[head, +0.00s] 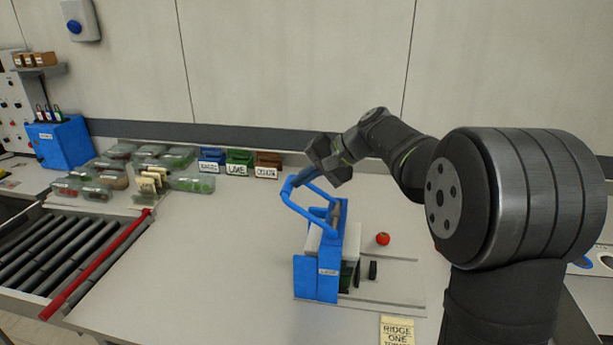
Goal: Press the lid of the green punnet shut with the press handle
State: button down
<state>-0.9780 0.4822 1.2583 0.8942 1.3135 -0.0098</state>
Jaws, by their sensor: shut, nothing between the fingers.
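The blue lidding press (305,278) stands on the table at the centre, a small label on its front. Its blue press handle (290,205) is a bent loop that rises up and to the left from the press. A white block (313,238) sits inside the press. A dark green shape, likely the green punnet (347,276), shows below it, mostly hidden by the press; I cannot tell how its lid sits. My gripper (322,168) is shut and empty at the top of the handle; I cannot tell whether it touches it.
A red tomato (382,239) and a small black block (373,270) lie right of the press. A yellow card (397,331) lies in front. Clear lidded punnets (192,184) and labelled bins (239,162) stand at the back left. A roller conveyor (45,250) with a red bar (97,265) is at left.

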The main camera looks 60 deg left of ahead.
jog(key=s+a+f+t+h, duration=0.3)
jog(key=f+t+h, duration=0.2)
jog(key=f, duration=0.3)
jog(key=shift+s+f, duration=0.2)
jog(key=shift+f, duration=0.1)
dwell(0.5)
jog(key=v, duration=1.5)
jog(key=shift+a+r, duration=0.2)
jog(key=shift+r, duration=0.1)
jog(key=shift+f, duration=0.15)
dwell(0.6)
